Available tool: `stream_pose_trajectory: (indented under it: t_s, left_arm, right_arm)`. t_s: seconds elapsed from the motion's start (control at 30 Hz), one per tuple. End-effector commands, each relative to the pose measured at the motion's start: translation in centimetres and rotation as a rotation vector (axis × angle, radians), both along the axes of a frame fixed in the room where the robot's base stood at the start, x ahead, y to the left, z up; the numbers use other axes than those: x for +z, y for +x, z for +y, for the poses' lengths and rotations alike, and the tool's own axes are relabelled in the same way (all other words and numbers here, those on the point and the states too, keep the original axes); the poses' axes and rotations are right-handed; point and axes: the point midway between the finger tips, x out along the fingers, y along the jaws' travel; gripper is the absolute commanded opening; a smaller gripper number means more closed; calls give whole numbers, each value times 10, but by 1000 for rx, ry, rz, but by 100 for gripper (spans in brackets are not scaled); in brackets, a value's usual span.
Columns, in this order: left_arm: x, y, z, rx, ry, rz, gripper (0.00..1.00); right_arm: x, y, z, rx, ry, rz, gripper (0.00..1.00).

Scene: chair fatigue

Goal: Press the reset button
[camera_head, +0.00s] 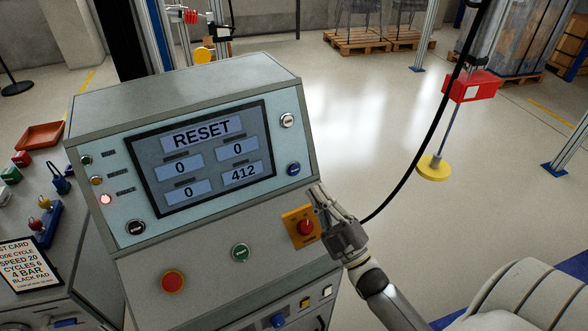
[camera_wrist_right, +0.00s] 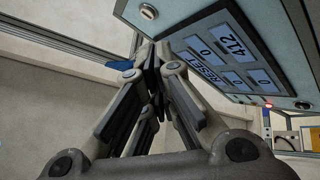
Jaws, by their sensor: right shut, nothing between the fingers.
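The grey control console (camera_head: 190,85) has a tilted panel with a screen (camera_head: 203,158) reading RESET, 0, 0, 0 and 412. A round blue button (camera_head: 293,169) sits at the panel's lower right and a white one (camera_head: 287,120) at its upper right. Their small lettering is too small to read. My right gripper (camera_head: 318,194) is shut and empty, its fingertips near the panel's lower right corner, below and right of the blue button. I cannot tell touch. In the wrist view, the closed fingers (camera_wrist_right: 153,62) are beside the screen (camera_wrist_right: 218,60). My left gripper is not in view.
A red rotary knob (camera_head: 305,228) on a yellow plate is close beside my right gripper. A green button (camera_head: 241,253) and red mushroom button (camera_head: 173,282) are on the lower front. A black cable (camera_head: 421,150) hangs to the right. Open floor lies beyond.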

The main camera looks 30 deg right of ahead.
Motion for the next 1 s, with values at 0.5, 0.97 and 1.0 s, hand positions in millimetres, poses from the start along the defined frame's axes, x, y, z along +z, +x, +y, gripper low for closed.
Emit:
stream_pose_trajectory:
  t_s: [0.5,0.97,1.0]
  left_arm:
    - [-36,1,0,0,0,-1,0]
    - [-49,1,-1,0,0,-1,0]
    - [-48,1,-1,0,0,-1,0]
  right_arm:
    - [-18,58,-1,2,-1,-3,0]
    - [-22,85,-2,0,0,1,0]
    - [-22,85,-2,0,0,1,0]
